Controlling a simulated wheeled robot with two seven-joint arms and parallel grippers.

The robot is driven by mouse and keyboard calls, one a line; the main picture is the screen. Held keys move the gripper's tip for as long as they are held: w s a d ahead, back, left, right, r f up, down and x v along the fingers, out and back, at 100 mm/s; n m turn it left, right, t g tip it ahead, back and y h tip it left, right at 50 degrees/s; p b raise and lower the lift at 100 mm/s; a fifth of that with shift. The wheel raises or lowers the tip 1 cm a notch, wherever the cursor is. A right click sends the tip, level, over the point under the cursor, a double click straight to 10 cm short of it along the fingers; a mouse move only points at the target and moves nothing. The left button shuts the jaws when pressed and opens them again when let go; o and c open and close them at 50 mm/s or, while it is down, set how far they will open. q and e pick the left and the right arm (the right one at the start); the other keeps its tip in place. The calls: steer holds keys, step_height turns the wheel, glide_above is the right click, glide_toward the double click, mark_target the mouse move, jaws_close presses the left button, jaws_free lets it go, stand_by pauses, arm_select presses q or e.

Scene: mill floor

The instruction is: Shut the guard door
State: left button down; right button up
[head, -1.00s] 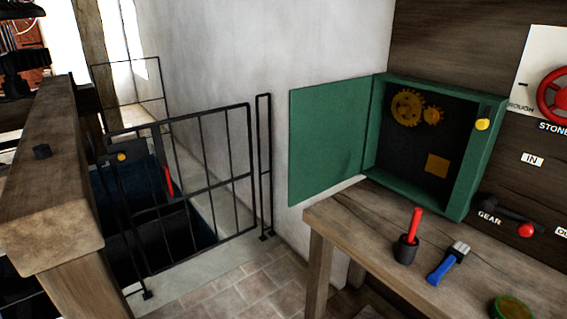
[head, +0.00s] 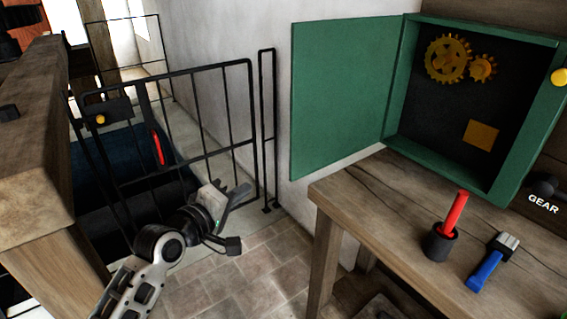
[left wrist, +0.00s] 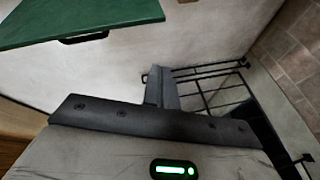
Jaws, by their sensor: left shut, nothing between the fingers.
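The green guard door (head: 345,95) stands wide open, swung out to the left of the green gear cabinet (head: 508,150). Two yellow gears (head: 447,59) show inside the cabinet. My left gripper (head: 238,194) is shut and empty, low and left of the door, in front of the black gate. It does not touch the door. In the left wrist view the door (left wrist: 90,18) is at the top left, with a black handle (left wrist: 83,38) near its edge. The shut fingers (left wrist: 160,88) point toward the pale wall. My right gripper is not in view.
A wooden bench (head: 365,200) stands below the cabinet, with a red-handled tool in a dark cup (head: 440,243) and a blue-handled brush (head: 490,265). A black barred gate (head: 190,130) is behind my left arm. A thick wooden beam (head: 35,140) stands at the left. The tiled floor between is clear.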

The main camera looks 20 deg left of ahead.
arm_select(q)
steer(key=w+a+r+n+t+h, duration=0.1)
steer(key=w+r+n+t, duration=0.15)
steer(key=r, duration=0.45)
steer(key=w+d, duration=0.6)
steer(key=w, duration=0.1)
steer(key=shift+n+g+p, duration=0.35)
steer(key=shift+g, duration=0.1)
steer(key=shift+d, duration=0.1)
steer(key=shift+d, duration=0.1)
